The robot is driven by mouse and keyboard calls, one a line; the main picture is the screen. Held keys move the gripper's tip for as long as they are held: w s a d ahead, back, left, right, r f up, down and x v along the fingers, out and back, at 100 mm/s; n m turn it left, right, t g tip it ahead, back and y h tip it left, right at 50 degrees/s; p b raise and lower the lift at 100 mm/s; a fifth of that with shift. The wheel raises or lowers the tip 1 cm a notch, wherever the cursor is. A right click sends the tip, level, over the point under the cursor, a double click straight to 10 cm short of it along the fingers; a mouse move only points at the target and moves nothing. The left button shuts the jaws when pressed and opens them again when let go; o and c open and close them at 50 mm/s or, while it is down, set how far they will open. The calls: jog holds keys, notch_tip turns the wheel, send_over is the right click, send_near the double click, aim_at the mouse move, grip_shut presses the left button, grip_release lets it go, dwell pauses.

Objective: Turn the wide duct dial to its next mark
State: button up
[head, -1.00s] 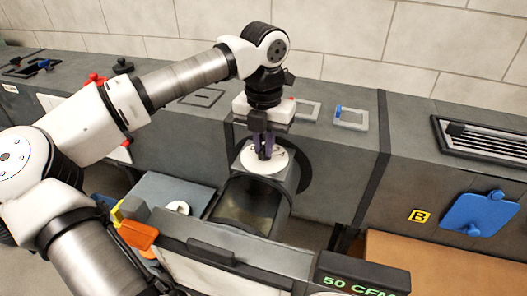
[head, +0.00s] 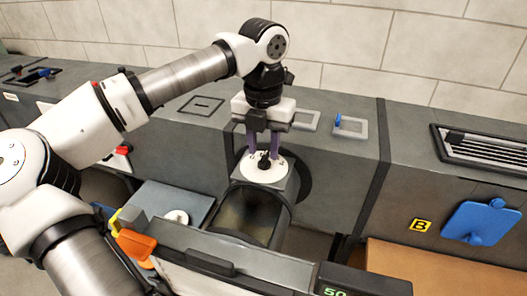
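The wide duct dial is a white disc (head: 273,172) with a black knob (head: 264,160) at its middle and small dark marks near its rim. It sits on top of the grey box above the wide round duct mouth (head: 250,216). My gripper (head: 263,150) points down over the dial from behind. Its two purple fingers are spread apart, one to each side above the knob, and nothing is held between them. Whether the fingertips touch the disc I cannot tell. The knob's pointer direction is too small to read surely.
A small white dial (head: 177,217) lies on a grey panel at left. An orange block (head: 136,243) and a black display (head: 362,281) stand in front. A slotted vent (head: 485,146) lies behind.

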aim_at(264, 158)
notch_tip(264, 158, up, 12)
jog(key=shift+f, duration=0.15)
dwell(0.4)
